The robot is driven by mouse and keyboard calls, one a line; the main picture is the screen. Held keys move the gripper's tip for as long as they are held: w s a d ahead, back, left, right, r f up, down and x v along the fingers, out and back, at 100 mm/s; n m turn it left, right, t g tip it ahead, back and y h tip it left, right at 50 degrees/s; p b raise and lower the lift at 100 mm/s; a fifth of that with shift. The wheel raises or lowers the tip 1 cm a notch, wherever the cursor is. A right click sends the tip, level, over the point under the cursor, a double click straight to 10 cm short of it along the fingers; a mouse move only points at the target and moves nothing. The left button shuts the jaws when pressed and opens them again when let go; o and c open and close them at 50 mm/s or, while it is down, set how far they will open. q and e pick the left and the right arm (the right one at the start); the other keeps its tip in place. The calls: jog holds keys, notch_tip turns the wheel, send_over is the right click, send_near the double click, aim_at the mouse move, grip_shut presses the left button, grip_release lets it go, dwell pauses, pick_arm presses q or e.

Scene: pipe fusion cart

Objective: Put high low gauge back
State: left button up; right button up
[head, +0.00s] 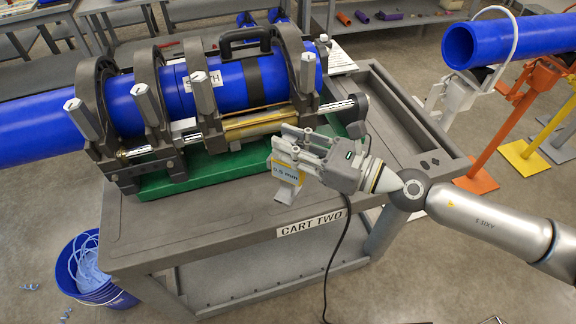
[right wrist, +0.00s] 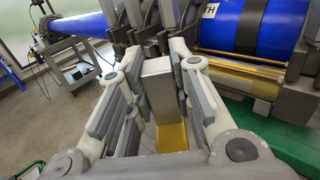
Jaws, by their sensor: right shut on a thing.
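The high low gauge (head: 286,180) is a small grey block with a yellow and white label reading "0.5 min". My right gripper (head: 287,150) is shut on it and holds it at the front edge of the cart top, above the "CART TWO" plate. I cannot tell whether the gauge touches the cart. In the right wrist view the gauge's grey top and yellow face (right wrist: 163,95) show between the two fingers (right wrist: 165,92). My left gripper is not in view.
The grey cart (head: 225,235) carries the fusion machine (head: 195,95) with blue pipe clamped in it, on a green base (head: 215,172). An empty recessed tray (head: 405,115) lies at the cart's right. A blue bucket (head: 90,270) stands at lower left. Pipe stands (head: 520,120) are at right.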

pick_arm(q)
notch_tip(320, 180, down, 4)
jog(key=b, duration=0.3)
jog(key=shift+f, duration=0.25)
pick_arm(e)
jog(key=w+f, duration=0.5)
jog(key=f, duration=0.4)
jog(key=shift+w+a, duration=0.2)
jog(key=shift+w, duration=0.15)
pick_arm(q)
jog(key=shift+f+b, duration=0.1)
jog(key=shift+b, duration=0.2)
pick_arm(e)
jog(key=shift+f, duration=0.2)
jog(key=shift+f, duration=0.15)
jog(key=o, duration=0.9)
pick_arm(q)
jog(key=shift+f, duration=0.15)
pick_arm(e)
jog(key=shift+o, duration=0.2)
